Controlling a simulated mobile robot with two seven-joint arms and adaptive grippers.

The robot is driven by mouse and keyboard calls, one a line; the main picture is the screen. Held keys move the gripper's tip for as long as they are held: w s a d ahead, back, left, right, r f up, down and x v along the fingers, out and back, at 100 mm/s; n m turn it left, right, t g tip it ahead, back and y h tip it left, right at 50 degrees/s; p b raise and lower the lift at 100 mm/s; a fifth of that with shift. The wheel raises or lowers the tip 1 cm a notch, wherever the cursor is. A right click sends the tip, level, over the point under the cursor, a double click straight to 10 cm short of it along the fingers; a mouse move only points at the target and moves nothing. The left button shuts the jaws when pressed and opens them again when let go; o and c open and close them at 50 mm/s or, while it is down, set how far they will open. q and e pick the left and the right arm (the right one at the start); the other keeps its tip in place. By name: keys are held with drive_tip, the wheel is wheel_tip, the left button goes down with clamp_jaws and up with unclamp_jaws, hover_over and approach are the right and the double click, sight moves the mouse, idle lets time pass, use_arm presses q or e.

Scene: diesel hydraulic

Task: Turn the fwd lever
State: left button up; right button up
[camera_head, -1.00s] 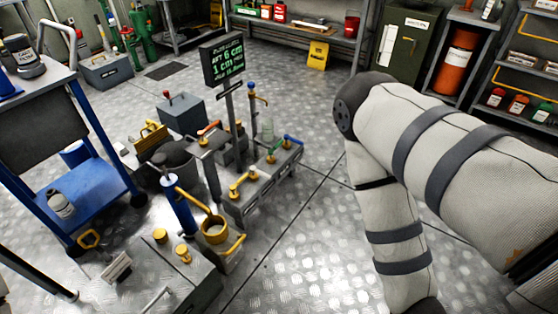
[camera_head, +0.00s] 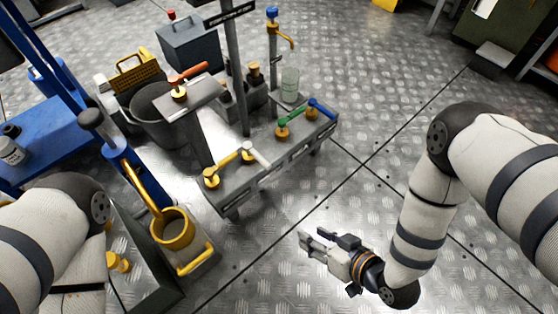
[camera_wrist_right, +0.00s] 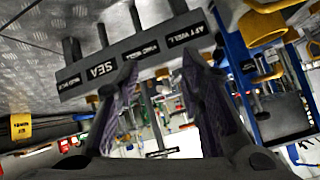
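A grey valve manifold (camera_head: 270,165) stands left of centre in the head view. Along its top are a yellow lever (camera_head: 211,178), a white lever (camera_head: 252,152), a green lever (camera_head: 289,124) and a blue lever (camera_head: 318,107). In the wrist view its label strip (camera_wrist_right: 125,62) reads "SEA" and, less clearly, "FWD WELL" and "AFT WELL"; I cannot tell for certain which lever is fwd. My right gripper (camera_head: 304,243) is open and empty, apart from the manifold, to its lower right. Its fingers also show in the wrist view (camera_wrist_right: 160,65). My left gripper is out of view.
A yellow bucket (camera_head: 173,232) and a blue hand pump (camera_head: 125,155) stand left of the manifold. An orange-handled lever (camera_head: 186,74) sits on a pedestal behind it. A sign post (camera_head: 236,70) rises there too. The floor (camera_head: 360,200) right of the manifold is clear.

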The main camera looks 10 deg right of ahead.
sight(271, 169)
drive_tip(key=w+a+f+n+t+y+b, duration=0.1)
drive_tip(key=w+f+t+y+b, duration=0.15)
drive_tip(key=w, duration=0.25)
drive_tip(key=w+a+f+t+y+b, duration=0.1)
drive_tip(key=w+a+f+t+b, duration=0.15)
drive_tip(key=w+b, duration=0.2)
drive_tip(key=shift+n+t+y, duration=0.6)
drive_tip(key=shift+n+y, duration=0.05)
drive_tip(key=shift+n, duration=0.05)
drive_tip(key=b+x, duration=0.1)
drive_tip(key=x, duration=0.4)
drive_tip(key=w+d+r+b+x, duration=0.1)
drive_tip(key=b+x, duration=0.1)
drive_tip(key=x, duration=0.2)
drive_tip(key=d+r+b+x, duration=0.1)
drive_tip(key=b+x, duration=0.1)
drive_tip(key=x, duration=0.3)
drive_tip(key=shift+w+a, duration=0.1)
drive_tip(key=shift+w, duration=0.45)
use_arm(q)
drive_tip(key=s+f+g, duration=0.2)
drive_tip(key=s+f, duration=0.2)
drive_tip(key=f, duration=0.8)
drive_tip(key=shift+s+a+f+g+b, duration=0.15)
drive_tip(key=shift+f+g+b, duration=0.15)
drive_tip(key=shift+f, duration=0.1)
use_arm(e)
drive_tip(key=shift+w+a+r, duration=0.1)
drive_tip(key=shift+w+a, duration=0.2)
drive_tip(key=shift+w, duration=0.05)
